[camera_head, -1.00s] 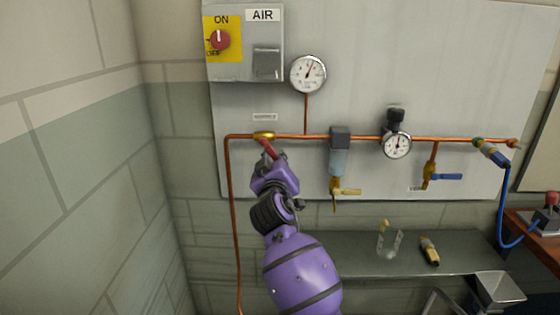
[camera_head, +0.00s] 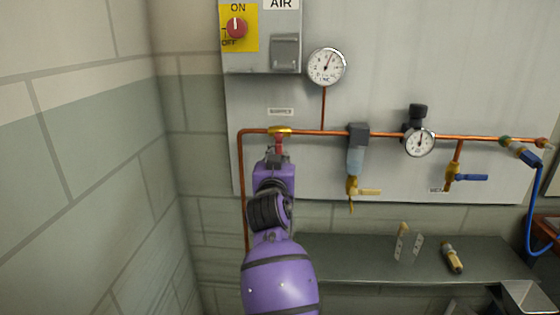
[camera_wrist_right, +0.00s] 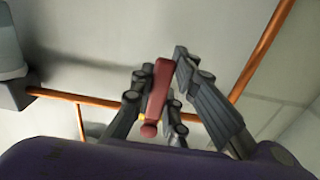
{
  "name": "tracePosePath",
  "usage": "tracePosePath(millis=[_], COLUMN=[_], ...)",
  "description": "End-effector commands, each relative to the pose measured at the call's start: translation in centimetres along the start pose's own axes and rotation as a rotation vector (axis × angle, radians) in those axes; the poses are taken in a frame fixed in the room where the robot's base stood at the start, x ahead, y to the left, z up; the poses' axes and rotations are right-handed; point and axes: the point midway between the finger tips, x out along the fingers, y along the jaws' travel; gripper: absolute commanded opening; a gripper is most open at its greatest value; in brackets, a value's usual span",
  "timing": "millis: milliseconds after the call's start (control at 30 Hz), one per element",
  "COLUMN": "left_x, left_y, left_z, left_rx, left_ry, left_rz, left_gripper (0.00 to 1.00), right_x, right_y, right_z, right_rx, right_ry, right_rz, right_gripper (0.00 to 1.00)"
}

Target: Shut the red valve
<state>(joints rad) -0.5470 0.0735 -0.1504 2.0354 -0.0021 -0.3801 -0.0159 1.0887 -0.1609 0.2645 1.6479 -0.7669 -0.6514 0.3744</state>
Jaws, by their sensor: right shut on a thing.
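The red valve has a brass body (camera_head: 280,131) on the horizontal copper pipe, near the pipe's left corner. Its red handle (camera_head: 279,145) points straight down, roughly square to the pipe. My right gripper (camera_head: 277,158) is at the handle from below and hides its lower end. In the right wrist view the red handle (camera_wrist_right: 158,92) lies between the two fingers of my right gripper (camera_wrist_right: 160,100), which are shut on it. My left gripper is not in view.
On the panel are a round gauge (camera_head: 326,67), a filter with a yellow lever (camera_head: 368,192), a regulator gauge (camera_head: 419,142) and a blue-handled valve (camera_head: 470,177). A red knob (camera_head: 236,28) sits upper left. A dark shelf (camera_head: 340,264) holds small items below. A wall stands at left.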

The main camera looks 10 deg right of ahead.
Motion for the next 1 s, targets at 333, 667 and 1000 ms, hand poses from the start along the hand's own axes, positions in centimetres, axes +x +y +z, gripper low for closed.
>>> tracePosePath(millis=[333,667,1000], left_x=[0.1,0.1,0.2], left_y=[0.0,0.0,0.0], left_z=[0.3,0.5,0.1], left_rx=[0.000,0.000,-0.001], left_ry=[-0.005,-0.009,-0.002], left_rz=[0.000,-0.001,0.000], left_gripper=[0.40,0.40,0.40], right_x=[0.0,0.0,-1.2], right_y=[-0.1,-0.1,-0.1], right_z=[0.1,0.0,0.1], right_rx=[0.016,0.013,0.012], right_ry=[-0.004,-0.002,-0.001], right_rz=[-0.002,-0.002,-0.002], right_gripper=[0.00,0.34,0.34])
